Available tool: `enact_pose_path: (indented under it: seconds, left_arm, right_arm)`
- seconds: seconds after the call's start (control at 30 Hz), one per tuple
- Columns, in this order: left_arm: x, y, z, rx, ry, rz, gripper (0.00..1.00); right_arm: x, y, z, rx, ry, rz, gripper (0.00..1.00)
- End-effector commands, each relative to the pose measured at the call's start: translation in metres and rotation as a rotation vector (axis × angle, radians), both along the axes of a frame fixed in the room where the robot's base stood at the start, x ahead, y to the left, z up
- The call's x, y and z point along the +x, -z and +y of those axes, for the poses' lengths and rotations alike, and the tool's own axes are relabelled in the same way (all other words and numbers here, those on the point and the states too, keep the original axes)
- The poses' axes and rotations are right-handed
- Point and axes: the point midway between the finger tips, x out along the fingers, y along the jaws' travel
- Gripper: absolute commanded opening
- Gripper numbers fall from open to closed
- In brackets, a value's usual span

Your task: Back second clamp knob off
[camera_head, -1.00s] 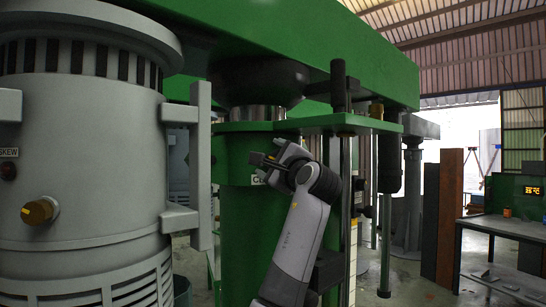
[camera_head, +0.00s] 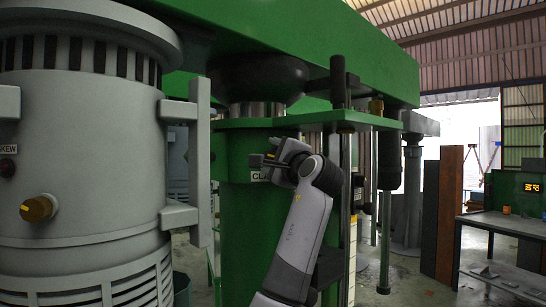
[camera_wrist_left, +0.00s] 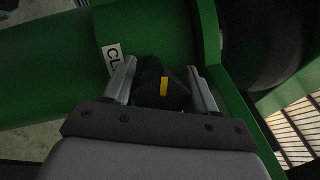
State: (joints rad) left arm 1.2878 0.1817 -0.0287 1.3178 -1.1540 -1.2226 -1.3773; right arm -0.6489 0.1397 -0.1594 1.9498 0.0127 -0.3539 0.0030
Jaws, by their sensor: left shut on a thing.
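A black knob with a yellow stripe (camera_wrist_left: 151,80) shows in the left wrist view, next to a white label starting "CL" (camera_wrist_left: 113,57) on the green column (camera_head: 238,225). My left gripper (camera_head: 263,161) reaches the column from the right in the head view. Its two grey fingers (camera_wrist_left: 162,85) stand on either side of the knob and are shut on it. In the head view the fingers hide most of the knob, and my gripper covers part of the label. My right gripper is not in view.
A large grey housing (camera_head: 85,170) with a brass knob (camera_head: 38,208) and an upright grey bar (camera_head: 201,160) stands left of my gripper. A green plate (camera_head: 300,121) overhangs it. Vertical rods (camera_head: 385,240) stand at the right, before a workbench (camera_head: 500,226).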

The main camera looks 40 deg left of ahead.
Motion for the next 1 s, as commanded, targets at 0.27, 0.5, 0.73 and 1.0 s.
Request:
enact_pose_path:
  seconds: [0.27,0.5,0.73,1.0]
  left_arm:
    - [0.001,0.0061,0.0,-0.142,-0.003,-0.202,0.27]
    - [0.0016,0.0076,-0.0002,-0.265,-0.002,-0.394,0.27]
    - [0.0019,0.0086,-0.0007,-0.383,-0.002,-0.577,0.26]
    - [0.0022,0.0095,-0.0009,-0.52,-0.004,-0.794,0.26]
  right_arm:
    - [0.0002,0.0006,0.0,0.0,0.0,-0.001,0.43]
    - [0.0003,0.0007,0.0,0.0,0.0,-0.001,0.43]
    - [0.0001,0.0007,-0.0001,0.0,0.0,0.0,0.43]
    - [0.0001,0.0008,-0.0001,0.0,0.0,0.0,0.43]
